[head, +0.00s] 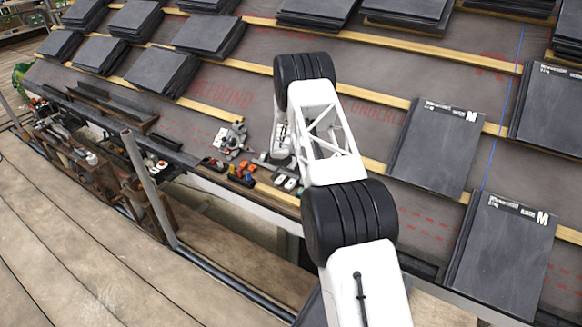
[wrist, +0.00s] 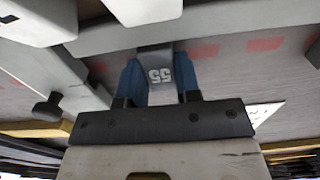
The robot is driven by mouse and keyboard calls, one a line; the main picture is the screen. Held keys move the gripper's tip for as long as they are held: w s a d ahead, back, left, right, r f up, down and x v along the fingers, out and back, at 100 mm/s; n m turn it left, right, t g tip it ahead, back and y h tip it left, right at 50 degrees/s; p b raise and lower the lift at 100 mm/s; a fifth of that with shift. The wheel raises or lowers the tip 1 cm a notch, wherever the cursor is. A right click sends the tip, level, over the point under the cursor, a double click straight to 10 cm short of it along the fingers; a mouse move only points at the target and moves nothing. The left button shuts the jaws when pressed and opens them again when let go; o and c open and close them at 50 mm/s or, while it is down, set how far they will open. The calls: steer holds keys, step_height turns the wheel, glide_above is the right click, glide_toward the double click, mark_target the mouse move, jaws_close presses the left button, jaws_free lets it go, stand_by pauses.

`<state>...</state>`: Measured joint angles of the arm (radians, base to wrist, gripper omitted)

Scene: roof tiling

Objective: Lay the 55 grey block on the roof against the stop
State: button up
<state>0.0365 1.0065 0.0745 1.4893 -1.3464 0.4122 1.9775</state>
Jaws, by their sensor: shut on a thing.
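In the wrist view, my gripper (wrist: 158,82) has its two blue fingers closed on the sides of a grey block (wrist: 156,62) with a white "55" on it. The far end of the block is next to a long grey bar (wrist: 225,24); I cannot tell whether they touch or whether this bar is the stop. In the head view, my white and black arm reaches over the roof (head: 255,75) and its wrist hides the gripper's fingers and the block.
Small coloured blocks (head: 240,174) and a grey fixture (head: 229,139) lie on the roof's lower edge, left of my arm. Slate stacks (head: 437,147) and wooden battens (head: 243,66) cover the roof. A metal post (head: 148,188) stands at left. A dark knob (wrist: 46,108) shows near my gripper.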

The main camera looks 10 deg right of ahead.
steer(key=shift+s+a+f, duration=0.1)
steer(key=o, duration=1)
steer(key=shift+c, duration=0.2)
steer(key=v, duration=0.7)
stand_by(0.3)
stand_by(0.4)
